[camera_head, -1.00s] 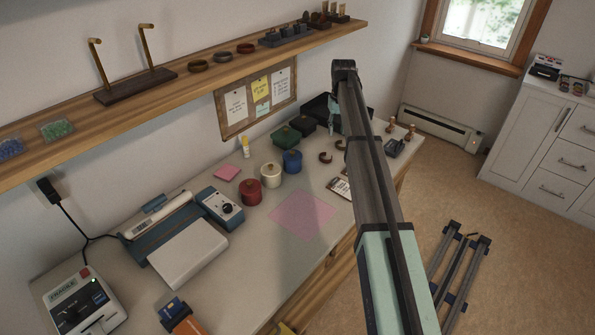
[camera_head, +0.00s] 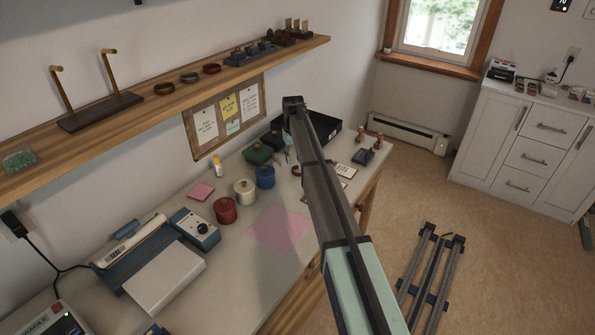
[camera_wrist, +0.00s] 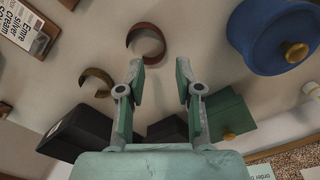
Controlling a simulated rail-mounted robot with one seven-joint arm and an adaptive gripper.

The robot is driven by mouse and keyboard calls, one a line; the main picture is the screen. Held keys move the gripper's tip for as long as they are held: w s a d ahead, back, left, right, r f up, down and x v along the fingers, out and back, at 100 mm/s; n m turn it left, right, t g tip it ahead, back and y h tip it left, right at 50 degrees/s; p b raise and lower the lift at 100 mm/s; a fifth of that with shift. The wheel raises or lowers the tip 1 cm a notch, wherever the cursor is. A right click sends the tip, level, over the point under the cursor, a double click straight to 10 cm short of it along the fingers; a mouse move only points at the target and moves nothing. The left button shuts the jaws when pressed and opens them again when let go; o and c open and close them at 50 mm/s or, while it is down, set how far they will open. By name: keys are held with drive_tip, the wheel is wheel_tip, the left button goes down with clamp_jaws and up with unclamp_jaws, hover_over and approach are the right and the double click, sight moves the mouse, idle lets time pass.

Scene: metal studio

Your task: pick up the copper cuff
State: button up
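The copper cuff (camera_wrist: 147,43), a reddish-brown open band, lies on the worktop in the wrist view. It sits just beyond and slightly left of my fingertips. A brown cuff also shows in the head view (camera_head: 296,170), partly hidden by my arm; I cannot tell which of the two it is. A second, olive-brown cuff (camera_wrist: 97,82) lies to the lower left of the copper one in the wrist view. My gripper (camera_wrist: 160,68) is open and empty, pointing at the worktop. In the head view it is mostly behind my arm.
A blue lidded pot (camera_wrist: 272,35) is right of my gripper; a green box (camera_wrist: 230,115) and dark boxes (camera_wrist: 80,130) are close by. A printed card (camera_wrist: 30,28) lies at upper left. In the head view, red (camera_head: 225,211) and cream (camera_head: 245,192) pots stand near a pink sheet (camera_head: 277,229).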

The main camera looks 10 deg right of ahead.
sight(293, 173)
drive_tip(key=shift+s+a+f+p, duration=0.1)
drive_tip(key=shift+f+p, duration=0.4)
drive_tip(key=shift+f, duration=0.9)
drive_tip(key=shift+a+f+p, duration=0.1)
drive_tip(key=shift+f+p, duration=0.35)
drive_tip(key=shift+f, duration=0.9)
clamp_jaws()
